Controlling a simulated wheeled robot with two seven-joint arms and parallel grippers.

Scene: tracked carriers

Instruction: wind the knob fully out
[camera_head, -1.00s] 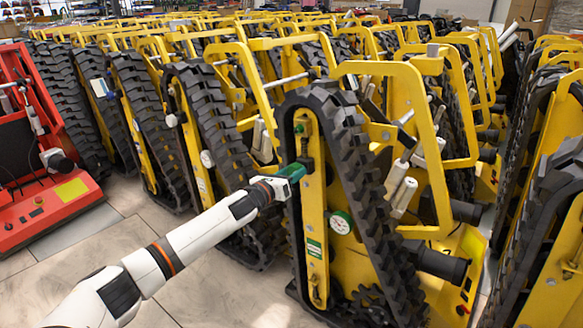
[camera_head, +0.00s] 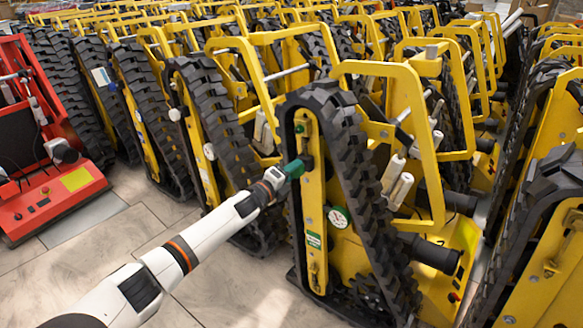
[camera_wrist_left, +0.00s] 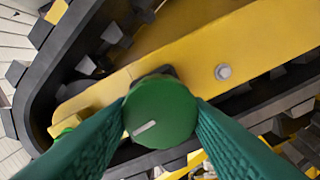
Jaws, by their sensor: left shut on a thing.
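The knob (camera_wrist_left: 160,112) is a round green disc with a short pale mark on its face, pointing to the lower left and upper right in the left wrist view. It sits on a dark base on the yellow side plate (camera_head: 313,205) of the nearest tracked carrier. My left gripper (camera_head: 298,167) has green fingers and reaches the plate from the left in the head view. In the left wrist view its fingers (camera_wrist_left: 160,115) are shut on the knob, one on each side. In the head view the fingers mostly hide the knob. My right gripper is not in view.
A black rubber track (camera_head: 350,170) runs around the plate, close to my fingers. More yellow carriers stand close behind and at the right. A red machine (camera_head: 50,195) stands at the left. Tiled floor (camera_head: 140,235) is clear at lower left.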

